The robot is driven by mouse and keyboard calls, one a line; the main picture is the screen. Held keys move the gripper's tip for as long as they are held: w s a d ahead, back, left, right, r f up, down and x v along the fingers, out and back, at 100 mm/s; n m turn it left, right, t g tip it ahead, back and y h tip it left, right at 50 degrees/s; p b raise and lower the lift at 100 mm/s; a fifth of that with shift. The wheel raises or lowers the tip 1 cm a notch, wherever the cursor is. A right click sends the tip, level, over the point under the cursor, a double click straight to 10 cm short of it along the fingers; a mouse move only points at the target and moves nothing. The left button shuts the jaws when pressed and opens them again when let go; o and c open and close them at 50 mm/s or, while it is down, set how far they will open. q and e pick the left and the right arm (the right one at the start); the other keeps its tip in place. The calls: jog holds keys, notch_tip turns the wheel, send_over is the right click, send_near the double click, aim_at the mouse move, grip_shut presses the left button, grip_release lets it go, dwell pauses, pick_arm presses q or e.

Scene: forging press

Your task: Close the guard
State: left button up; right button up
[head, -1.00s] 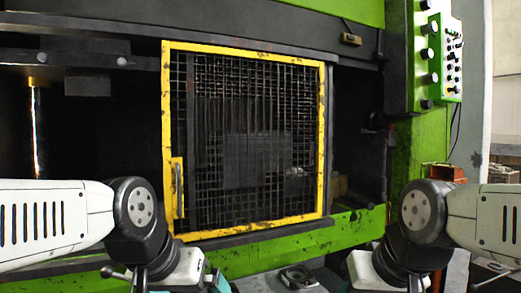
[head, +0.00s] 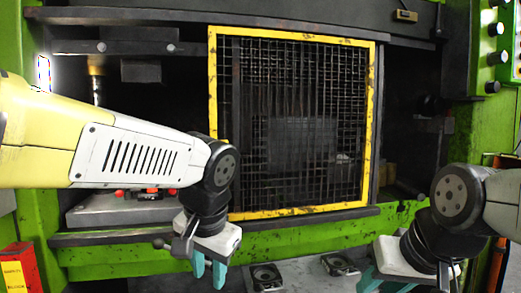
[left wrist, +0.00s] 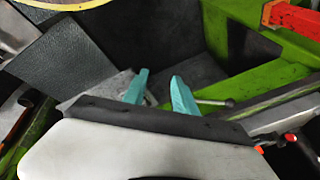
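The guard (head: 297,213) is a yellow-framed black mesh panel on the front of the press. A dark opening shows on its left and a narrower dark gap on its right. Its lower left edge, where the handle sits, is hidden behind my left arm. My left gripper (head: 209,270) hangs below and left of the guard, apart from it, with its teal fingers pointing down. In the left wrist view the fingers (left wrist: 160,92) stand apart with nothing between them. My right gripper (head: 408,283) is low at the right, its teal fingers wide apart and empty.
A green press rail (head: 120,262) runs below the guard. A control panel with black knobs (head: 496,58) is at the upper right. A red box (head: 20,268) stands at the lower left. Grey metal fixtures (head: 340,264) lie below the rail between my grippers.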

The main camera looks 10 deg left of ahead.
pick_arm(q)
jog(key=w+r+y, duration=0.1)
jog(key=w+a+r+m+y, duration=0.1)
jog(key=w+y, duration=0.1)
jog(key=w+r+m+y, duration=0.1)
jog(key=w+y, duration=0.1)
jog(key=shift+w+a+r, duration=0.2)
jog(key=shift+a+r, duration=0.1)
jog(key=shift+r, duration=0.1)
grip_shut()
jog(key=m+t+y, duration=0.2)
jog(key=t+y, duration=0.5)
jog(key=y, duration=0.2)
send_near(236, 154)
jog(key=shift+h, duration=0.3)
jog(key=shift+s+a+r, duration=0.15)
jog(key=shift+a+r, duration=0.1)
jog(key=shift+a, duration=0.8)
jog(key=shift+s+a+r, duration=0.2)
jog(key=shift+a+r, duration=0.1)
jog(key=shift+a, duration=0.75)
jog(key=shift+s+a+r, duration=0.15)
jog(key=shift+a+r, duration=0.1)
jog(key=shift+a, duration=0.8)
jog(key=shift+a+n, duration=0.15)
jog(key=shift+n, duration=0.15)
